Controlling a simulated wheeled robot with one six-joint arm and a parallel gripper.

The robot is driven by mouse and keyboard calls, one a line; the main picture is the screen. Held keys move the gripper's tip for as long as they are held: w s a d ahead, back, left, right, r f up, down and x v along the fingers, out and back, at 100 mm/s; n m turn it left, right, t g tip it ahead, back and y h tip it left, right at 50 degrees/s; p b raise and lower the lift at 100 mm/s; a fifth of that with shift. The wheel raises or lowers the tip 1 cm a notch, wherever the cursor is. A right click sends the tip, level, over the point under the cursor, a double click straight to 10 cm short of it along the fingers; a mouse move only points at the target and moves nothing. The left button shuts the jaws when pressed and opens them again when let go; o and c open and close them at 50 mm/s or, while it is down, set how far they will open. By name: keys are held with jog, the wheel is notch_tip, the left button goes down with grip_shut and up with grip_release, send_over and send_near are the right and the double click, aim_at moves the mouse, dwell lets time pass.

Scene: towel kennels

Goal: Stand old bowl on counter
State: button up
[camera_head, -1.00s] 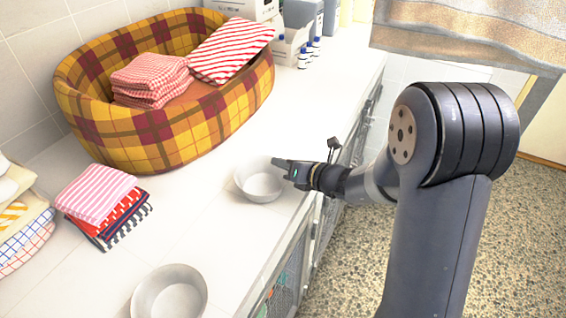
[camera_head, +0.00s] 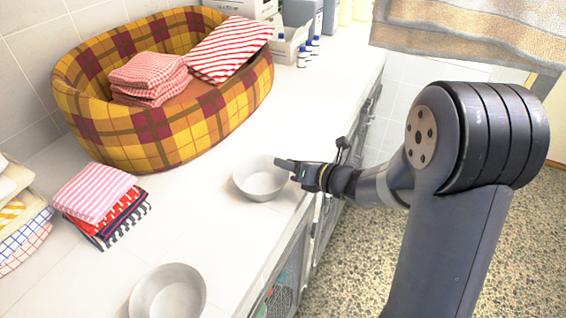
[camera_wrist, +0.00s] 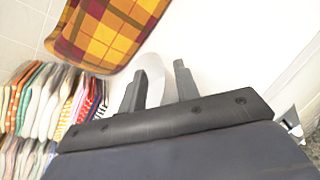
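Two pale grey metal bowls stand upright on the white counter (camera_head: 215,225). The farther bowl (camera_head: 260,180) is near the counter's front edge, below the plaid basket. The nearer bowl (camera_head: 168,292) is at the bottom of the head view. Which one is the old bowl I cannot tell. My gripper (camera_head: 284,167) is at the right rim of the farther bowl. In the wrist view the fingers of my gripper (camera_wrist: 158,90) are spread apart, with part of a pale bowl (camera_wrist: 153,72) showing between and beyond them. Whether a finger touches the rim is not clear.
A yellow plaid basket (camera_head: 150,140) holds folded red-checked and striped towels. Folded striped towels (camera_head: 100,200) lie left of the bowls, with more at the left edge. Bottles and boxes stand at the back. Counter between the two bowls is clear.

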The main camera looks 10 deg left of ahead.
jog(key=b+v, duration=0.1)
jog(key=v, duration=0.8)
jog(key=shift+s+d, duration=0.2)
jog(key=shift+d, duration=0.05)
